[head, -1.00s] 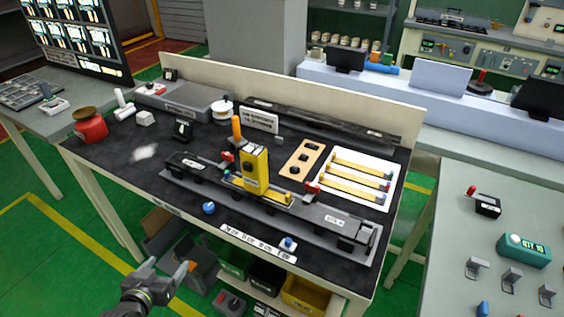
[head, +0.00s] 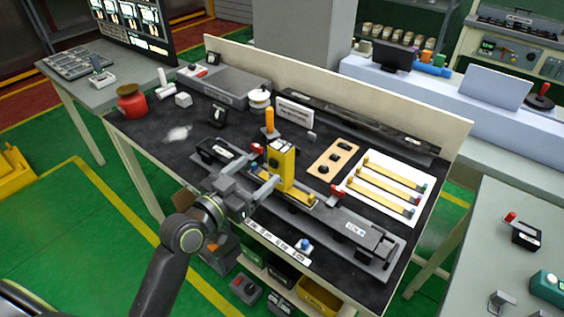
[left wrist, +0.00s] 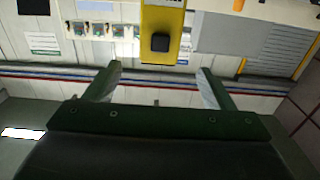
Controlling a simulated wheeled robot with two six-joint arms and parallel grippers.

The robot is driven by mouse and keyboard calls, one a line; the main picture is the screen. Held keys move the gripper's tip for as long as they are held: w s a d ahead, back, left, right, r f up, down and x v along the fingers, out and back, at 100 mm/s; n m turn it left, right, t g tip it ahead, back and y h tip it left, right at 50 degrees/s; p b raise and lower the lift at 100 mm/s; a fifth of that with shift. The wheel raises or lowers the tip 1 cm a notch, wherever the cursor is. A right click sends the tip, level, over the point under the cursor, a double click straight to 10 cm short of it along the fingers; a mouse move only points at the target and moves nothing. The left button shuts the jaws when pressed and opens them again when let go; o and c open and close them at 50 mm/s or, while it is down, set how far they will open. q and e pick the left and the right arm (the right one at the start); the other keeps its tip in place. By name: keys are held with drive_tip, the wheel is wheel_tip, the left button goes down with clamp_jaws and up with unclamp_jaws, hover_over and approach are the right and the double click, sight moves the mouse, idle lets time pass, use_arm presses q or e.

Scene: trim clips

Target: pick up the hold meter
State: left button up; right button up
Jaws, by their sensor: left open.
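A yellow upright device (head: 284,160) with dark parts on its face stands on the long grey fixture (head: 345,222) on the black bench; it looks like the hold meter, though I cannot read a label. An orange handle (head: 269,120) rises behind it. My left gripper (head: 273,168) is open, its fingers pointing at the device from the front left. In the left wrist view the yellow device (left wrist: 162,20), with a black knob, lies ahead between the open fingers (left wrist: 158,75), beyond their tips. I cannot tell whether a finger touches it. My right gripper is not in view.
A tan board (head: 332,161) and a white tray (head: 362,190) with yellow strips lie to the right. A blue-knobbed part (head: 304,245) is at the front edge. A low cream wall (head: 340,90) closes the bench's back.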

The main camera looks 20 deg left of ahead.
sight(275, 155)
use_arm(q)
drive_tip(key=x, duration=0.4)
drive_tip(key=shift+w+p, duration=0.2)
drive_tip(key=shift+p, duration=0.2)
drive_tip(key=shift+w+d+r+p, duration=0.25)
drive_tip(key=shift+w+p, duration=0.1)
drive_tip(key=shift+w, duration=0.15)
drive_tip(key=p+x, duration=0.1)
drive_tip(key=x, duration=0.2)
drive_tip(key=shift+d, duration=0.1)
drive_tip(key=shift+w+d+f+p, duration=0.2)
drive_tip(key=shift+w+p, duration=0.1)
drive_tip(key=shift+w, duration=0.3)
drive_tip(key=shift+c, duration=0.2)
drive_tip(key=shift+r, duration=0.15)
drive_tip(key=c, duration=1.6)
